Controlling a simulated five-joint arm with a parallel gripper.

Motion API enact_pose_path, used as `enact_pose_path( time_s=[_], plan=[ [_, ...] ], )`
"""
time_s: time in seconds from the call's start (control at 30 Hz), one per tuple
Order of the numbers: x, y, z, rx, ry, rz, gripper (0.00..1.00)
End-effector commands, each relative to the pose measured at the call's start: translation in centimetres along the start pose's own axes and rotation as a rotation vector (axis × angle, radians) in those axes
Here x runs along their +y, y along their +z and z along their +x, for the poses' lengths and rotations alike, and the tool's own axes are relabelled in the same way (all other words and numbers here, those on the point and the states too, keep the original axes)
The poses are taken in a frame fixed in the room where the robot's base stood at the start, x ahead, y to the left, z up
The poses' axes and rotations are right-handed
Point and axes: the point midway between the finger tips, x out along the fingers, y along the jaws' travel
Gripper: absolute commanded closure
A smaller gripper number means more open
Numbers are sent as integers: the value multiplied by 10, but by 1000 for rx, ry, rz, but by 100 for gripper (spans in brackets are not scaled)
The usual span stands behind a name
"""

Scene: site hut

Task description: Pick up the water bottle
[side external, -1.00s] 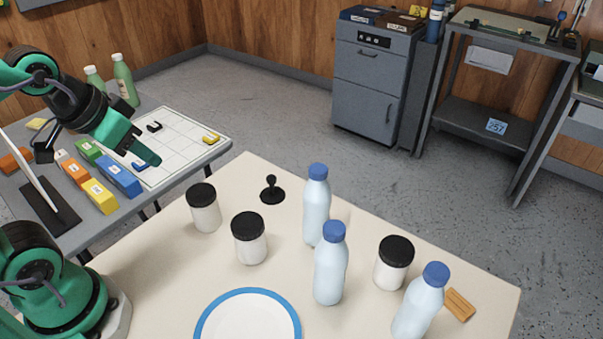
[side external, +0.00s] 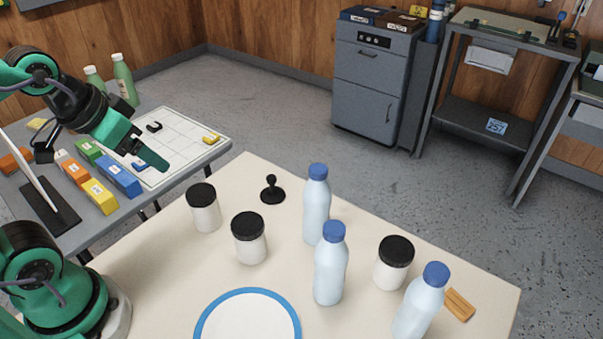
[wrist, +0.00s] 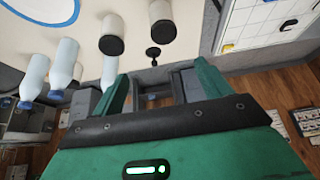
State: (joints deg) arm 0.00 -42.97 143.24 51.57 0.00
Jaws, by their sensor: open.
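Three pale water bottles with blue caps stand upright on the cream table (side external: 160,300): a back one (side external: 316,215), a middle one (side external: 329,270) and a front right one (side external: 417,308). In the wrist view bottles show at the left (wrist: 36,74), beside it (wrist: 64,62) and behind my left finger (wrist: 108,70). My gripper (side external: 155,158) is up at the left in the side view, well apart from the bottles. In the wrist view my gripper (wrist: 162,85) has its two fingers spread with nothing between them.
White jars with black lids (side external: 249,240) stand around the bottles. A black stamp-like object (side external: 272,190), a blue-rimmed plate (side external: 248,318) and a tan block (side external: 459,305) are also on the table. Coloured boxes (side external: 119,177) and green bottles (side external: 124,80) crowd the side table.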

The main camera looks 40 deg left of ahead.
Motion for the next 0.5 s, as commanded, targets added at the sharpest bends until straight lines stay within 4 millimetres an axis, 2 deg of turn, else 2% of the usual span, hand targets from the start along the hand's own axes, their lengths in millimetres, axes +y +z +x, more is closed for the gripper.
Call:
enact_pose_path(
  time_s=[0.27, 0.5],
  plan=[
    [6, -8, 0, -19, 13, 84, 23],
    [31, -35, 2, -74, 63, 380, 23]
  ],
)
